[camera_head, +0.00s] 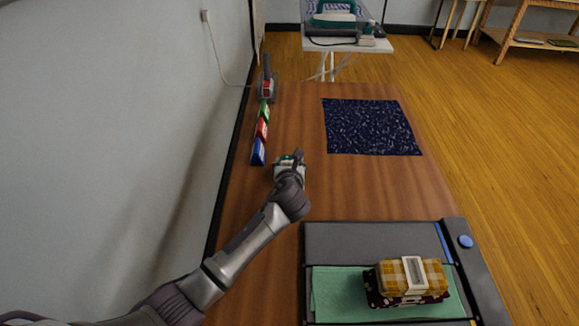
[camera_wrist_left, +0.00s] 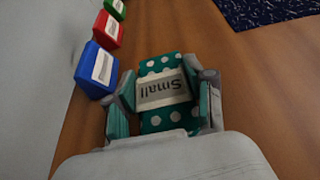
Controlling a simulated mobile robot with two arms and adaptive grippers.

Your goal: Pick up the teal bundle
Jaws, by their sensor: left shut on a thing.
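The teal bundle (camera_wrist_left: 164,92) has white polka dots and a pale band that reads "Small". It lies between the fingers of my left gripper (camera_wrist_left: 164,104) in the left wrist view, with a finger on each side. In the head view my left gripper (camera_head: 290,168) is above the middle left of the wooden table, and only a bit of the teal bundle (camera_head: 286,158) shows past it. The gripper is shut on the bundle. I cannot tell whether the bundle touches the table. My right gripper is not in view.
Blue (camera_head: 258,152), red (camera_head: 262,129) and green (camera_head: 264,110) labelled blocks line the table's left side by the wall. A dark blue speckled cloth (camera_head: 370,127) lies at the back right. A grey tray (camera_head: 370,240) at the front holds a yellow checked bundle (camera_head: 390,277) on a dark one.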

